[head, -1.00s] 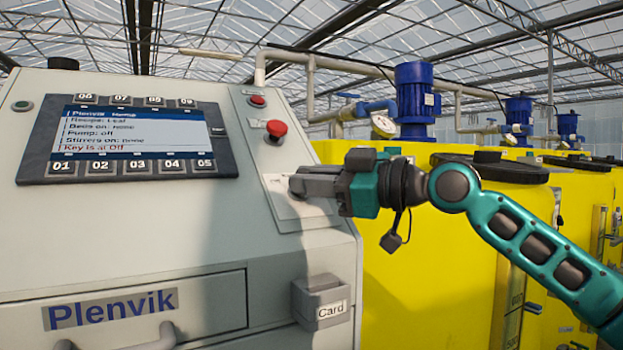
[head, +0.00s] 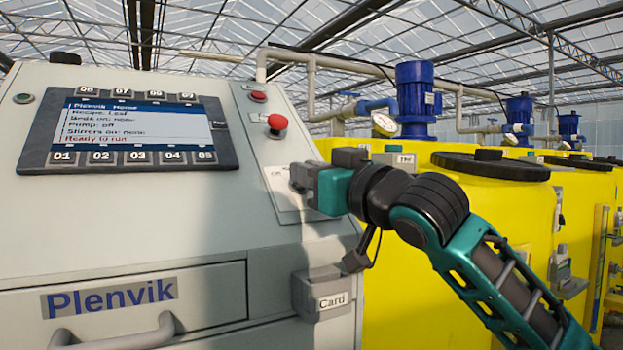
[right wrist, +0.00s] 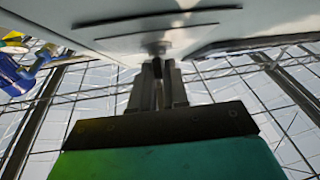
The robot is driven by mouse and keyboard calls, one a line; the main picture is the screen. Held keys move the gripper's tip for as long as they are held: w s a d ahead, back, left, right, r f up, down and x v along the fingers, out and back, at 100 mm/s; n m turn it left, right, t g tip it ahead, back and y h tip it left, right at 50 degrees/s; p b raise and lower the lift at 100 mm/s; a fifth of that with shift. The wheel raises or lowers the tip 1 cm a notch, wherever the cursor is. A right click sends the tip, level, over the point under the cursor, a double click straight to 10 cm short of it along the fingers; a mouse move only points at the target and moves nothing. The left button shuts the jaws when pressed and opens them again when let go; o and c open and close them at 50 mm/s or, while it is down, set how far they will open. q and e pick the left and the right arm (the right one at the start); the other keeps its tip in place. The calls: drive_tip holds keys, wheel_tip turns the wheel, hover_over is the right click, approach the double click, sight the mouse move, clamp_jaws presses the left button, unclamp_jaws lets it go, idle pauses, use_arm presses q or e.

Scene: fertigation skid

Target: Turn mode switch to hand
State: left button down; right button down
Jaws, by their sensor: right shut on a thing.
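The mode switch (right wrist: 157,48) shows in the right wrist view as a small round grey piece on the panel, between my fingertips. In the head view my gripper hides it; only its pale plate (head: 284,205) shows, below the red emergency button. My right gripper (head: 298,180) comes to this plate from the right and is shut on the switch. Its two fingers (right wrist: 158,72) also show in the right wrist view. The pointer and most plate labels are hidden, so the switch position cannot be read there. The display (head: 140,128) reads "Ready to run". My left gripper is not in view.
The red emergency button (head: 277,122) sits just above the plate, with a smaller red button (head: 258,97) higher. A card holder (head: 323,293) juts out below. Yellow tanks (head: 420,270) with blue motors stand to the right, beside my arm.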

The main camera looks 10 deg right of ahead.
drive_tip(key=shift+a+f+m+t+h, duration=0.15)
drive_tip(key=shift+m+t+h, duration=0.35)
drive_tip(key=shift+m+h, duration=0.7)
drive_tip(key=shift+m, duration=0.4)
drive_tip(key=c, duration=1.2)
unclamp_jaws()
drive_tip(key=shift+s, duration=0.1)
drive_tip(key=v, duration=1.2)
drive_tip(key=shift+s+f, duration=0.15)
drive_tip(key=shift+s, duration=0.25)
drive_tip(key=shift+s, duration=0.1)
